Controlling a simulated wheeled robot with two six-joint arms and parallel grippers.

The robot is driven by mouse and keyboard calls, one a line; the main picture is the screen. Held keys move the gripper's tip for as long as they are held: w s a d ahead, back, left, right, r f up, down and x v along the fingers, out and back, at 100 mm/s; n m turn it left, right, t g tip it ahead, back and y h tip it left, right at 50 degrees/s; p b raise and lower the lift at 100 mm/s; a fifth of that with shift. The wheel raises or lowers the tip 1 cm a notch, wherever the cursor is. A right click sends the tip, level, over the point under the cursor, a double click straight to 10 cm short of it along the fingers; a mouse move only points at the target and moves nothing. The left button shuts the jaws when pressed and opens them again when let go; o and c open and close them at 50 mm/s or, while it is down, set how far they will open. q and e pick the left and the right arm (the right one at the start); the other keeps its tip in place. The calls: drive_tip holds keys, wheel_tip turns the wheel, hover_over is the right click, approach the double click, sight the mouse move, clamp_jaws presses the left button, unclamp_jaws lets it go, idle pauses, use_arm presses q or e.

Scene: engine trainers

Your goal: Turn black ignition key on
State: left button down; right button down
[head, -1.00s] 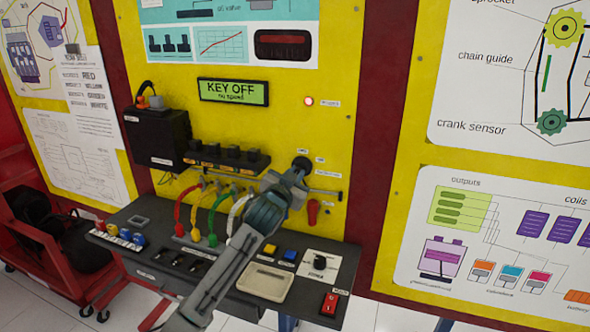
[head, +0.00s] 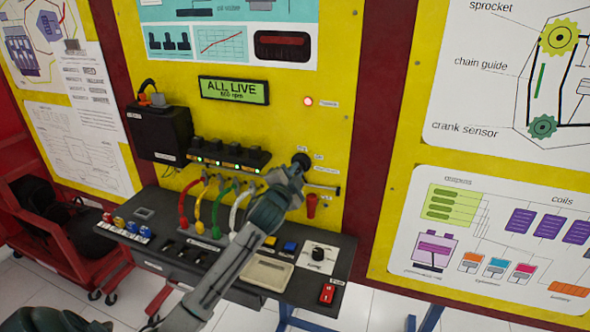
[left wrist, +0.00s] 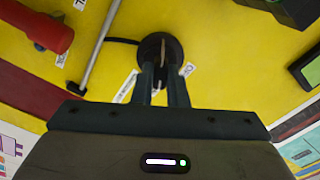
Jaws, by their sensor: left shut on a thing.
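The black ignition key and its round black switch (head: 301,160) are on the yellow panel, right of the coil row. My left gripper (head: 297,172) reaches up to it from below and covers much of it in the head view. In the left wrist view, the round black switch (left wrist: 160,44) sits at the tips of my left gripper (left wrist: 161,70), whose two fingers are closed on the key. The key's exact angle is hard to see. The display (head: 234,91) reads "ALL LIVE" with an rpm line below. My right gripper is not in view.
A red handle (head: 311,205) and a grey rod (head: 322,188) are close below the key. A grey console (head: 330,272) with buttons, a knob and a red switch (head: 327,293) juts out below. Coloured cables (head: 215,210) hang left of my left arm. A red lamp (head: 308,101) is lit.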

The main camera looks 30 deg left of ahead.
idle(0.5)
use_arm(q)
drive_tip(key=c, duration=1.4)
unclamp_jaws()
drive_tip(key=shift+c, duration=0.2)
drive_tip(key=b+v, duration=0.3)
drive_tip(key=v, duration=0.7)
drive_tip(key=shift+s+b, duration=0.35)
drive_tip(key=shift+s, duration=0.05)
